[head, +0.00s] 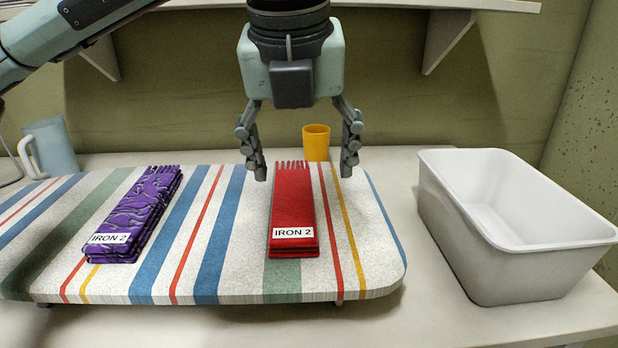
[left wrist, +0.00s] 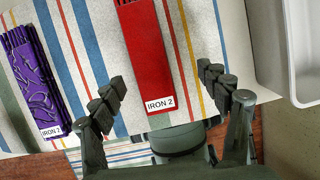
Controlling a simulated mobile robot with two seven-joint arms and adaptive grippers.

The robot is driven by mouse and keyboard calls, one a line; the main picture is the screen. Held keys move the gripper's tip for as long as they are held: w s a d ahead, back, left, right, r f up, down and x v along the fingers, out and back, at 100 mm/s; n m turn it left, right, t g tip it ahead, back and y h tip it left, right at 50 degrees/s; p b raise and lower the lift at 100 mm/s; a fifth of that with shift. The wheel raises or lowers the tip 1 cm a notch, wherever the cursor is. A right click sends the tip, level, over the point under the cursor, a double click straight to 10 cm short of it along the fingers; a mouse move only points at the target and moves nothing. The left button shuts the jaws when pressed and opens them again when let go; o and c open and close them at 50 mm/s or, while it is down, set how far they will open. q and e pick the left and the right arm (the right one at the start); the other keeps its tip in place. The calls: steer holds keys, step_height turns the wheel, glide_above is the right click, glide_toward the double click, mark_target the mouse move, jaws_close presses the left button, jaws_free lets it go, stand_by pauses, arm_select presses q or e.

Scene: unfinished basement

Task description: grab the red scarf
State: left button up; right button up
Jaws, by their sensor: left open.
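The red scarf (head: 292,208) lies folded on the striped ironing board (head: 232,247), its fringe at the far end and a white "IRON 2" label at the near end. It also shows in the left wrist view (left wrist: 144,57). My left gripper (head: 304,170) is open and empty, pointing down above the far end of the red scarf, with one finger on each side of it. In the left wrist view the fingers (left wrist: 165,90) stand apart with the scarf between them in the picture. I cannot tell the exact height. My right gripper is not in view.
A folded purple patterned scarf (head: 133,214), also labelled "IRON 2", lies on the board to the left. A white bin (head: 480,272) stands right of the board. A yellow cup (head: 316,143) and a blue-grey pitcher (head: 53,148) stand behind. A shelf hangs above.

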mark_target(293, 193)
arm_select(q)
steer(key=shift+w+a+r+n+y, duration=0.3)
steer(key=shift+w+a+y, duration=0.15)
steer(key=shift+w, duration=0.2)
steer(key=shift+w+a+f+t, duration=0.2)
steer(key=shift+w+f+t, duration=0.05)
steer(key=shift+t, duration=0.05)
steer(key=shift+x, duration=0.85)
steer(key=p+x, duration=0.1)
steer(key=x, duration=0.4)
steer(key=shift+s, duration=0.15)
steer(key=c, duration=1.3)
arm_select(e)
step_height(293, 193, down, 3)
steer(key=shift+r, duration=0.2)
